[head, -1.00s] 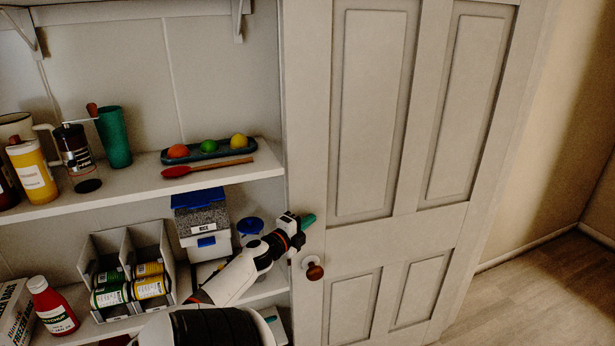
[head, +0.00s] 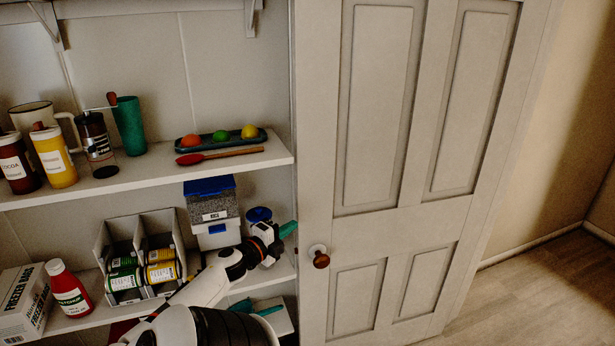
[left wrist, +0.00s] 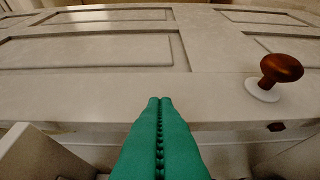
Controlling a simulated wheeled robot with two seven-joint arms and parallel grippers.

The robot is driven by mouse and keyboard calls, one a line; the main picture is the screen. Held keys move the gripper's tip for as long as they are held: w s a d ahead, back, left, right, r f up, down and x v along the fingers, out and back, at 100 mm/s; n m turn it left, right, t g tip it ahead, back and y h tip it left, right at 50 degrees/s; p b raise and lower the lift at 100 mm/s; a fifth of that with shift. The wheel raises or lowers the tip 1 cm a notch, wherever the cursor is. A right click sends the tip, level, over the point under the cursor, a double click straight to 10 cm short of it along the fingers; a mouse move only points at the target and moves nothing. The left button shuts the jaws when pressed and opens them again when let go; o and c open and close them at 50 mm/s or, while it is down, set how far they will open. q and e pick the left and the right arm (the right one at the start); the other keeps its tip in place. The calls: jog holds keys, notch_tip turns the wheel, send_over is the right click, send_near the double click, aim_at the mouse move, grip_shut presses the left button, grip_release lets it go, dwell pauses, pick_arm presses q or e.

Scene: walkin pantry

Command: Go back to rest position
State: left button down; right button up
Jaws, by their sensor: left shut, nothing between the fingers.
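My left gripper (head: 288,229) has teal fingers and sits in front of the lower shelf, left of the door knob (head: 321,260). It is shut and empty. In the left wrist view its teal fingers (left wrist: 160,103) are pressed together and point toward the white panelled door (left wrist: 95,50). The brown knob (left wrist: 281,68) with its white base is to the right of the fingers there, apart from them. My left arm comes up from the bottom of the head view. My right gripper is not in view.
The upper shelf (head: 160,175) holds a tray (head: 190,141) with coloured balls, a red spoon (head: 220,155), a green cup (head: 130,125) and several jars. The lower shelf holds a rice container (head: 212,212), a can organizer (head: 112,233) and a ketchup bottle (head: 68,290). Bare floor (head: 540,290) lies at right.

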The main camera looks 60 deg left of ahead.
pick_arm(q)
jog(key=s+d+f+n+g+h, duration=0.1)
jog(key=s+d+f+n+g, duration=0.2)
jog(key=f, duration=0.8)
jog(key=s+d+f+n+g, duration=0.15)
jog(key=d+f, duration=0.35)
jog(key=f, duration=0.6)
jog(key=s+d+f+n+g+h, duration=0.1)
jog(key=s+d+f+n+g, duration=0.2)
jog(key=f, duration=0.8)
jog(key=s+d+f+n+g+h, duration=0.1)
jog(key=s+d+f, duration=0.4)
jog(key=d, duration=0.6)
jog(key=s+d+f+n+g+h, duration=0.1)
jog(key=s+d+f+g, duration=0.3)
jog(key=d+f, duration=0.5)
jog(key=s+d+f+n+g+h, duration=0.1)
jog(key=s+d+f+g+h, duration=0.2)
jog(key=d, duration=1.1)
jog(key=s+f, duration=0.3)
jog(key=f, duration=0.1)
